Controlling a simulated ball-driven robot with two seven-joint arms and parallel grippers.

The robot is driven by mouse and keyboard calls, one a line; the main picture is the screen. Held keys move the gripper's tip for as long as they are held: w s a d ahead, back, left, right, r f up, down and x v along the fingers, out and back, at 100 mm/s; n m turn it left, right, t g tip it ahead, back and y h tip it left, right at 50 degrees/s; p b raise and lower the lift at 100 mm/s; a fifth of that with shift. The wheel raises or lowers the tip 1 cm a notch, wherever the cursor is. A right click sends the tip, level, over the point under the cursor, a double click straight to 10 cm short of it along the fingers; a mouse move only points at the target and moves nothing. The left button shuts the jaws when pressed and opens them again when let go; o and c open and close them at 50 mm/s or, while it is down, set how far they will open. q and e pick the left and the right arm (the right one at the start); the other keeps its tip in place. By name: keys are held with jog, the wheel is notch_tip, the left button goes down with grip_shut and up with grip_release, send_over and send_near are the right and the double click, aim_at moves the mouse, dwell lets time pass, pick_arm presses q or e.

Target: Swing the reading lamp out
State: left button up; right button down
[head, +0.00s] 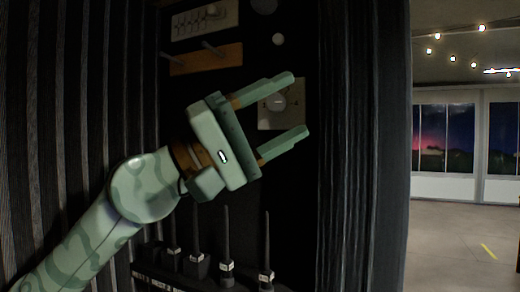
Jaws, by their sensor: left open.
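My left gripper (298,105) is open and empty, its two green fingers pointing right and slightly up. A small pale disc (278,39) shows above the gripper, and a dark round shape (263,5) is cut off by the top edge. I cannot make out for sure which of these, if any, is the reading lamp. My right gripper is not in view.
A wooden peg rail (207,59) and a pale marked panel (205,19) are on the back wall. Several handheld radios (227,272) with upright antennas stand below the gripper. Dark ribbed walls flank both sides. A bright open room with windows (444,137) lies at right.

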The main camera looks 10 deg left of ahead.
pick_arm(q)
jog(key=shift+a+f+n+t+h, duration=0.4)
jog(key=shift+f+n, duration=0.35)
jog(key=shift+n, duration=0.65)
jog(key=shift+a+f+n+t+h, duration=0.25)
jog(key=shift+a+f+n+h, duration=0.45)
jog(key=shift+n, duration=0.7)
jog(key=shift+a+f+n+t+h, duration=0.3)
jog(key=shift+f+n, duration=0.55)
jog(key=shift+n, duration=0.55)
